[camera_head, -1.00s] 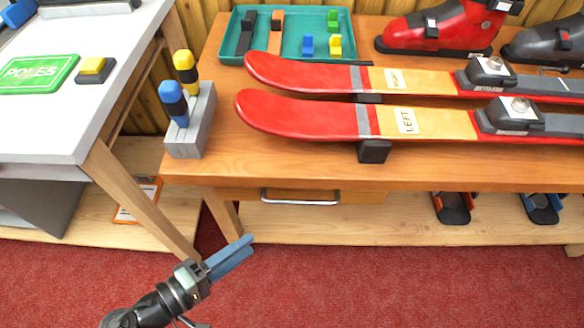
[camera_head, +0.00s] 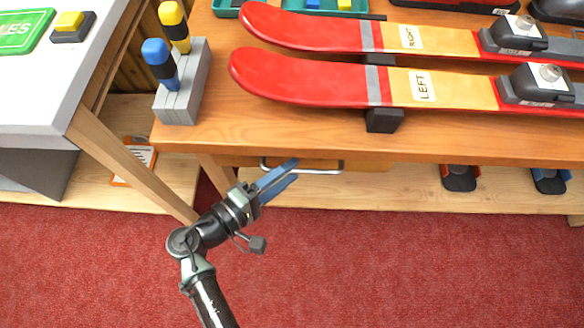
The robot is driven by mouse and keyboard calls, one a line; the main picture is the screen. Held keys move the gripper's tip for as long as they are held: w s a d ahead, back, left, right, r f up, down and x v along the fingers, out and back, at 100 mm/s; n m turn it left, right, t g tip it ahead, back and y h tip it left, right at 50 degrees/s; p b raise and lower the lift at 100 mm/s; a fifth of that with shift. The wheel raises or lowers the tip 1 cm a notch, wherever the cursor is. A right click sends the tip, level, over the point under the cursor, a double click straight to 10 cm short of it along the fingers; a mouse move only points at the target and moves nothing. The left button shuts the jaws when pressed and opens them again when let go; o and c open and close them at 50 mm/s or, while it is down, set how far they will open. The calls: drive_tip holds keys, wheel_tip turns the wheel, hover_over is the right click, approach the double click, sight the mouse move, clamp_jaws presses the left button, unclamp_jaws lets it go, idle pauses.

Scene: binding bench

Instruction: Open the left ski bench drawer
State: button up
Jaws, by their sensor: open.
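The drawer (camera_head: 375,165) is under the front edge of the wooden ski bench (camera_head: 300,135), left of the bench's middle. Little of its wooden front shows below the bench top. Its metal bar handle (camera_head: 322,171) runs across the front. My gripper (camera_head: 291,170) is open, its two blue-grey fingers pointing up and right. The fingertips overlap the left part of the handle in this view. I cannot tell whether they touch it. Nothing is seen between the fingers.
Red skis (camera_head: 310,85) lie on the bench top. A grey holder (camera_head: 188,85) with blue and yellow-handled tools stands at its left end. A white table (camera_head: 70,90) with a wooden leg is at left. The red carpet (camera_head: 400,260) in front is clear.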

drive_tip(key=shift+x, duration=0.85)
clamp_jaws()
idle(0.8)
